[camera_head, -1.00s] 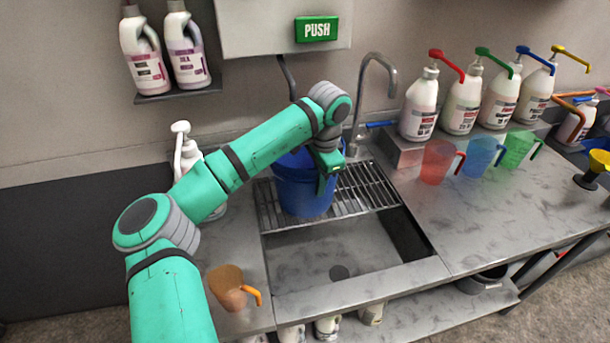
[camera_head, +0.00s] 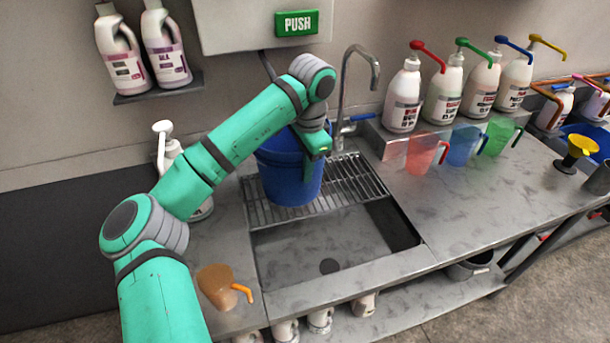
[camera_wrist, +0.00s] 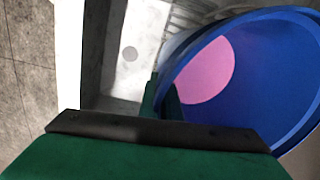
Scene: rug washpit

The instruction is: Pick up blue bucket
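The blue bucket (camera_head: 285,178) stands upright on or just above the wire drain rack (camera_head: 345,190) of the sink; I cannot tell if it touches the rack. My gripper (camera_head: 320,152) is at the bucket's right rim. In the wrist view the bucket (camera_wrist: 262,75) fills the right side, with a pink round patch (camera_wrist: 207,72) inside it. My green fingers (camera_wrist: 161,98) show close together at the bucket's near rim, one on each side of its wall, and look shut on it. Their lower ends are partly hidden.
The tap (camera_head: 345,95) rises behind the bucket on the right. Pump bottles (camera_head: 403,100) and a red jug (camera_head: 424,156) stand on the right. A white pump bottle (camera_head: 168,150) is left of the sink, and an orange jug (camera_head: 216,287) at the front left. The sink basin (camera_head: 320,250) is empty.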

